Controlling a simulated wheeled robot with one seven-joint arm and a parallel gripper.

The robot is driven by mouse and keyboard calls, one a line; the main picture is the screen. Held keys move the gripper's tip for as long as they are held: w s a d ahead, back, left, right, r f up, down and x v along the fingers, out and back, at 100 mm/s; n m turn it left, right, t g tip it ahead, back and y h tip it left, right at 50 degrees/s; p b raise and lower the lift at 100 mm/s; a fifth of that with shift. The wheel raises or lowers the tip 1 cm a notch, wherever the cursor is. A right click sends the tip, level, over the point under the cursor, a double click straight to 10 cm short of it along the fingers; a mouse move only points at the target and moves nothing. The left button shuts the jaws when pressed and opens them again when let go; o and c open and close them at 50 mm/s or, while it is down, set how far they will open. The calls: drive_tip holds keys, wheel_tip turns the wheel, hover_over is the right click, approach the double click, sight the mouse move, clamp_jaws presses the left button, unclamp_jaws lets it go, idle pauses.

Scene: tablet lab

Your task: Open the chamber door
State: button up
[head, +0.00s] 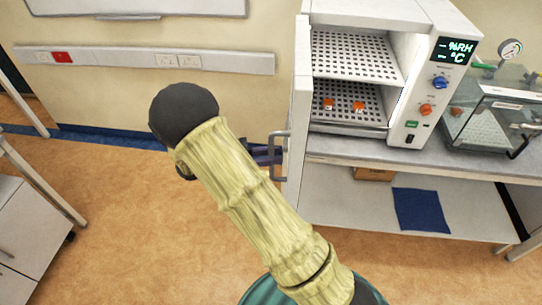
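The white chamber (365,18) stands on a bench at the upper right, with its front open and its perforated shelves showing. Its door (299,95) is swung out toward me at the chamber's left side and shows nearly edge-on. A grey bar handle (280,180) sticks out from the door's left face, near its lower end. My gripper (270,155) is at this handle, with dark fingers reaching it from the left. My arm hides much of the gripper, and I cannot tell whether the fingers are closed on the handle.
Two orange-capped items (344,106) sit on the lower shelf inside the chamber. A clear box with a gauge (495,110) stands right of it on the bench (440,165). A blue mat (422,210) lies on the undershelf. A white cabinet (30,235) stands left; floor between is clear.

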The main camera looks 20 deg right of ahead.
drive_tip(key=shift+o, duration=0.5)
drive_tip(key=shift+d, duration=0.1)
drive_tip(key=shift+f, duration=0.1)
drive_tip(key=w+a+b, duration=0.2)
drive_tip(key=a+b, duration=0.2)
drive_tip(key=a, duration=1.3)
drive_tip(key=shift+a, duration=0.2)
drive_tip(key=shift+w, duration=0.1)
